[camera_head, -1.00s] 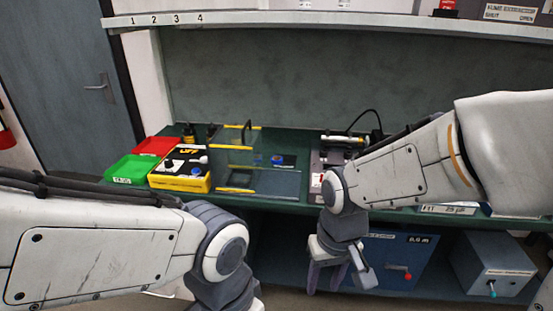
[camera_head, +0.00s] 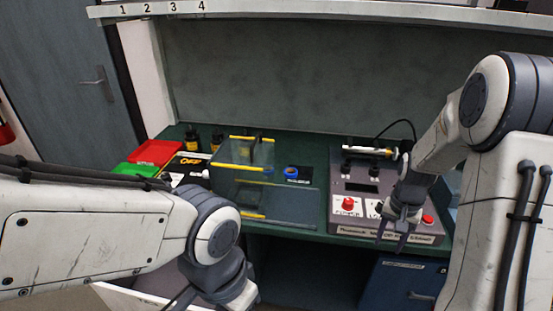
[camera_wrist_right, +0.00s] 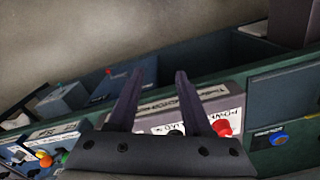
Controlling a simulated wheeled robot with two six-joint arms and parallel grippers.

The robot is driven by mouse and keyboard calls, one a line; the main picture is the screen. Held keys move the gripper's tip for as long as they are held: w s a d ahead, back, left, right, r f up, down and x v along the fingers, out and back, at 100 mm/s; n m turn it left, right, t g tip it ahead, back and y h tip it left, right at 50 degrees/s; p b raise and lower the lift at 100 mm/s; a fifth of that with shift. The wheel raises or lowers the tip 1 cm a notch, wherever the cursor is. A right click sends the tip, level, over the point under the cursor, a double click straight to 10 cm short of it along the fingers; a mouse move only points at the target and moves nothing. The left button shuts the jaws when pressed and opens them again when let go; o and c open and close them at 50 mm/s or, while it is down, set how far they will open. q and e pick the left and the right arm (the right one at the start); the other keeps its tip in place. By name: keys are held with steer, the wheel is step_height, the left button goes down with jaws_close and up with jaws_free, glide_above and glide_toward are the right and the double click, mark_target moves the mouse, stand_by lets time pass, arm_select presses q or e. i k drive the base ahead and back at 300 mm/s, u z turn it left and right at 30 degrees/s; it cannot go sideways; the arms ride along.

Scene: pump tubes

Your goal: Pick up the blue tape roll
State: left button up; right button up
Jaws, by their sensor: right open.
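The blue tape roll (camera_head: 291,172) lies on the green bench beside a small black label, just right of a clear panel with yellow edges. It also shows at the right of the right wrist view (camera_wrist_right: 279,139). My right gripper (camera_head: 392,236) is open and empty, fingers pointing down over the front of the grey control box, to the right of the roll and apart from it. Its two spread fingers also show in the right wrist view (camera_wrist_right: 160,76). My left wrist is low at the front; its fingers are cut off by the lower frame edge.
The grey control box (camera_head: 350,188) with red knobs stands right of the roll. The clear yellow-edged guard (camera_head: 240,180) stands to its left. Red (camera_head: 155,152) and green (camera_head: 136,169) trays sit at the far left. Bench around the roll's right side is clear.

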mark_target(289, 175)
steer(key=u, duration=0.25)
steer(key=i, duration=1.4)
steer(key=u, duration=0.2)
